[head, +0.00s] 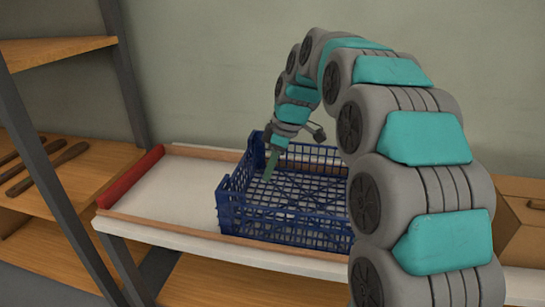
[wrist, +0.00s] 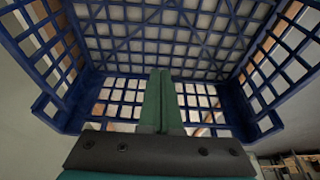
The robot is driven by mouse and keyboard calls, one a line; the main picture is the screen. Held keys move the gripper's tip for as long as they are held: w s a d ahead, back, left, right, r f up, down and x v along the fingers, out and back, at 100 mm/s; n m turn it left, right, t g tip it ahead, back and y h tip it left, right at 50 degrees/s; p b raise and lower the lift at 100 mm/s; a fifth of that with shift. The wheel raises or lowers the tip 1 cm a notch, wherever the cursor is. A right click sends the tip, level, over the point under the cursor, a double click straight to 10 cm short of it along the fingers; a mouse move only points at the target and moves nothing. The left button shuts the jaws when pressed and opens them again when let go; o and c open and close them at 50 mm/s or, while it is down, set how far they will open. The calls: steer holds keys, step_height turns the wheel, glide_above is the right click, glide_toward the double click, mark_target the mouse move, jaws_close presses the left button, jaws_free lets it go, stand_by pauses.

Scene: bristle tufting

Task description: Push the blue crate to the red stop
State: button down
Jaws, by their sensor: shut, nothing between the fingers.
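The blue crate (head: 229,210) is an open plastic lattice box on the white bench top, and it also fills much of the wrist view (wrist: 239,105). The red stop (head: 131,178) is a bar across the left end of the bench, with a stretch of bare white surface between it and the crate. My gripper (head: 268,178) points down inside the crate, near its left wall. Its green fingers are shut together and empty, also in the wrist view (wrist: 160,72). I cannot tell whether the fingertips touch the crate. My arm hides the crate's right end.
Wooden rails (head: 185,226) run along the bench's front and back edges, beside the crate. A wooden shelf unit with dark posts (head: 52,170) stands at the left, holding dark tools (head: 47,167). A cardboard-coloured box (head: 522,225) is at the right.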

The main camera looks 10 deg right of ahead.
mark_target(251, 194)
steer(key=x, duration=0.4)
steer(key=shift+a, duration=0.2)
steer(key=shift+w+a+r+p, duration=0.1)
steer(key=shift+w+a+p, duration=0.1)
steer(key=shift+a, duration=0.25)
steer(key=shift+w+a+r+p, duration=0.1)
steer(key=shift+w+a+p, duration=0.1)
steer(key=shift+a, duration=0.3)
steer(key=shift+w+a+f, duration=0.15)
steer(key=shift+w+a, duration=0.05)
steer(key=shift+a, duration=0.55)
